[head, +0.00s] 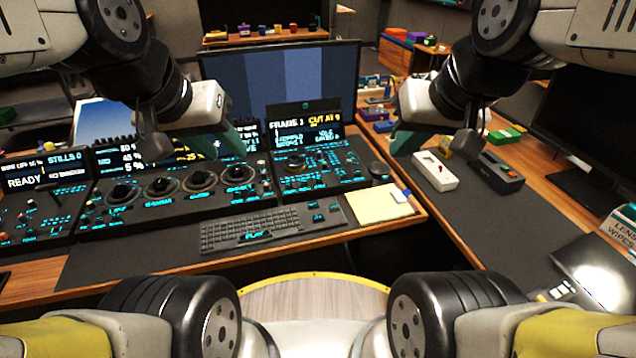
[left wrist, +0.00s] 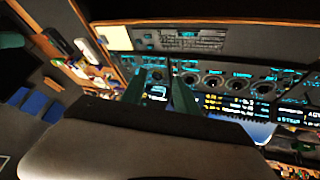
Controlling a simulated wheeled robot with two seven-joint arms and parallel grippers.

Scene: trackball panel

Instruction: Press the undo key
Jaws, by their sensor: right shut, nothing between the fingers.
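The dark trackball panel (head: 180,205) lies across the desk, with several black balls in rings and small cyan-lit keys. A smaller key panel (head: 325,180) adjoins it on the right. The key labels are too small for me to tell which is undo. My left gripper (head: 243,136) is above the back of the panels, in front of the screens. In the left wrist view its two green fingers (left wrist: 160,88) are apart with nothing between them. My right gripper (head: 398,146) is shut and empty, in the air right of the smaller panel.
A black keyboard (head: 265,228) and a cream notepad (head: 380,204) lie in front of the panels. A large monitor (head: 285,75) stands behind. A white box (head: 434,172) and a dark box (head: 497,172) sit on the right desk, whose dark mat (head: 490,215) has bare room.

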